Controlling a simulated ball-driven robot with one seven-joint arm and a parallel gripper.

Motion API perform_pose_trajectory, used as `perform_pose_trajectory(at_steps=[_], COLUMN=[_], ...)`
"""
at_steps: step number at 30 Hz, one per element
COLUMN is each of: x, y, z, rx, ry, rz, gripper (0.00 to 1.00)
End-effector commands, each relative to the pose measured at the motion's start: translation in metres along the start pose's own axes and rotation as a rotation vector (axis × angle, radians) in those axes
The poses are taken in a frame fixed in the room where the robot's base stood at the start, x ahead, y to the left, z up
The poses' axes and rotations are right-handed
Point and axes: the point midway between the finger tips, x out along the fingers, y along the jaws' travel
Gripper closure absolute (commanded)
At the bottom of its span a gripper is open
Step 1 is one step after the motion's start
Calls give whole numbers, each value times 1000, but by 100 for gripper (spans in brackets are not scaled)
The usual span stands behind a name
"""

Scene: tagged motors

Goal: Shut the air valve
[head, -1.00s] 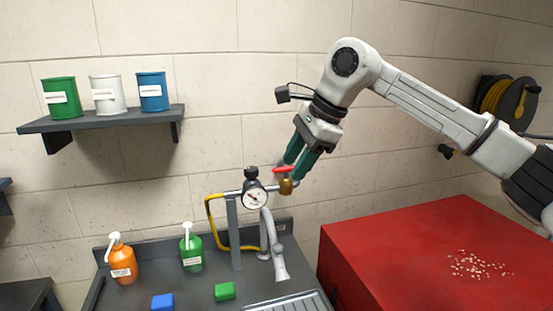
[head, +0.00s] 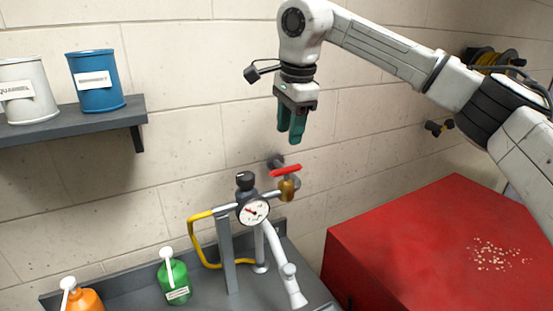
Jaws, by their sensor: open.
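The air valve has a brass body (head: 287,191) and a red lever handle (head: 285,170) on top. It sits at the right end of a short metal pipe, to the right of the pressure gauge (head: 253,211). The red handle lies roughly along the line of the pipe as seen here. My gripper (head: 291,138) has green fingers pointing down. It is open and empty, above the red handle in the picture and apart from it. The gap between the fingers is narrow from this angle.
A black knob (head: 245,181) stands above the gauge. A yellow hose (head: 196,244) loops to its left. A green bottle (head: 175,282) and an orange bottle (head: 82,301) stand on the grey bench. A red cabinet (head: 420,245) is at right. Free wall surrounds my gripper.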

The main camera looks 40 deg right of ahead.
Motion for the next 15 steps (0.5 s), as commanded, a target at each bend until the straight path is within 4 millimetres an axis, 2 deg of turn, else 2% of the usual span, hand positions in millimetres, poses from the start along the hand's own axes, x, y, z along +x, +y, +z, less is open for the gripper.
perform_pose_trajectory(at_steps=[15], x=[82], y=[0], z=[1], rx=[0], ry=[-3], rz=[2], gripper=[56])
